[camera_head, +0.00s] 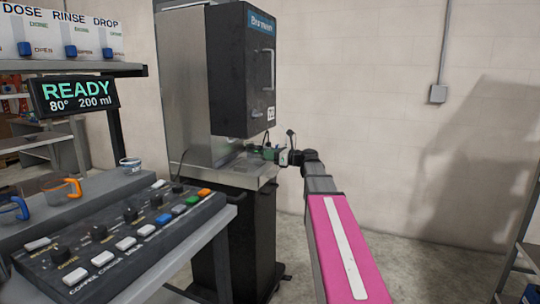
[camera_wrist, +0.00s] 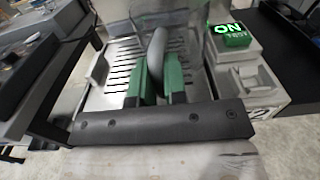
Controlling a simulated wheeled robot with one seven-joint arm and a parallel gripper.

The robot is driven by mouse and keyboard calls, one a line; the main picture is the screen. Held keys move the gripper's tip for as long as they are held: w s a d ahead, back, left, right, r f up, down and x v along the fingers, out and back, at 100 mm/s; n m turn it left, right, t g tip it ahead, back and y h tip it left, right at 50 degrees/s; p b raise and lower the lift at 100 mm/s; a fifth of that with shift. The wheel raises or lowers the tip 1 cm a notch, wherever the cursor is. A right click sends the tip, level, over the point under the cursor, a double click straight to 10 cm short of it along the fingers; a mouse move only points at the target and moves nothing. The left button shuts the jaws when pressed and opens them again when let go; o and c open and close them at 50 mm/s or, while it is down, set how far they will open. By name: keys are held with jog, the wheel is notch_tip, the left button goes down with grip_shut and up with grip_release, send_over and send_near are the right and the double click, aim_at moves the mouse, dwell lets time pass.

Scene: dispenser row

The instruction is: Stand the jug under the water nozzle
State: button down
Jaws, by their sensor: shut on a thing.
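My gripper (camera_wrist: 156,82) has its green fingers closed on the curved grey handle of a jug (camera_wrist: 158,50) in the wrist view. The jug's clear body lies beyond the handle at the top edge and is hard to make out. It is over a slotted metal tray (camera_wrist: 116,72); I cannot tell whether it touches the tray. In the head view my gripper (camera_head: 281,156) reaches in from the right below the dark cabinet (camera_head: 240,80), above the metal shelf (camera_head: 215,178). The jug is too small there to tell clearly. I cannot make out the water nozzle.
A green "ON TEST" block (camera_wrist: 230,36) stands right of the tray. At left in the head view are a button panel (camera_head: 115,240), a jug with an orange handle (camera_head: 58,190), one with a blue handle (camera_head: 12,207) and a READY display (camera_head: 72,95).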

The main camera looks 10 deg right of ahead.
jog(key=shift+f, duration=0.3)
jog(key=c, duration=1.1)
grip_release()
